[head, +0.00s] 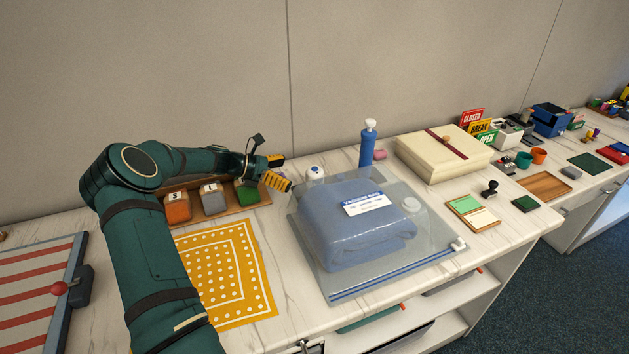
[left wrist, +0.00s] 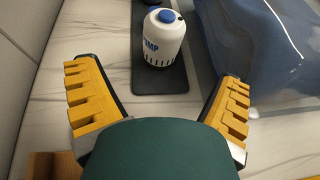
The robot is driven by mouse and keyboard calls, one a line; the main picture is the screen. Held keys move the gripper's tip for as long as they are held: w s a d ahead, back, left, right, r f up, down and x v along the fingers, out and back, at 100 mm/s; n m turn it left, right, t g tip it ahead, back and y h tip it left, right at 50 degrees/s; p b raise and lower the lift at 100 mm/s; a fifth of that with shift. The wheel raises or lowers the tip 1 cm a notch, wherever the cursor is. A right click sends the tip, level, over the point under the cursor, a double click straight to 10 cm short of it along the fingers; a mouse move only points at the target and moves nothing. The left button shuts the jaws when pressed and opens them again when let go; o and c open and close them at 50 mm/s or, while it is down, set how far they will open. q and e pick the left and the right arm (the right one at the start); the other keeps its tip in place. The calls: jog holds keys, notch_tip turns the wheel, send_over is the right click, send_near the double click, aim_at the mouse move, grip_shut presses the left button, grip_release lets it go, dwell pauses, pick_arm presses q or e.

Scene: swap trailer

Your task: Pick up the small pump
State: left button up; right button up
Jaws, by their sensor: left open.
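The small pump (head: 315,173) is a white, rounded body with a blue button on top. In the left wrist view the pump (left wrist: 164,40) shows the letters "UMP" in blue and stands upright on a dark pad (left wrist: 160,80). My left gripper (head: 283,173) is open and empty, just left of the pump in the head view. In the left wrist view its yellow fingers (left wrist: 160,102) are spread wide, with the pump ahead of the gap between them and not touched. My right gripper is not in view.
A clear vacuum bag with a folded blue blanket (head: 360,237) lies right of the pump. A blue bottle (head: 367,146) stands behind it. A wooden tray with coloured blocks (head: 213,198) lies below my left forearm. A yellow dotted cloth (head: 222,270) lies in front.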

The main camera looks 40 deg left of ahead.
aim_at(310, 175)
pick_arm(q)
jog(key=x, duration=0.5)
jog(key=shift+f+b, duration=0.1)
jog(key=shift+b, duration=0.25)
jog(key=b+x, duration=0.1)
jog(key=x, duration=0.4)
jog(key=shift+s+d+f+b, duration=0.1)
jog(key=shift+b, duration=0.25)
jog(key=c, duration=1.4)
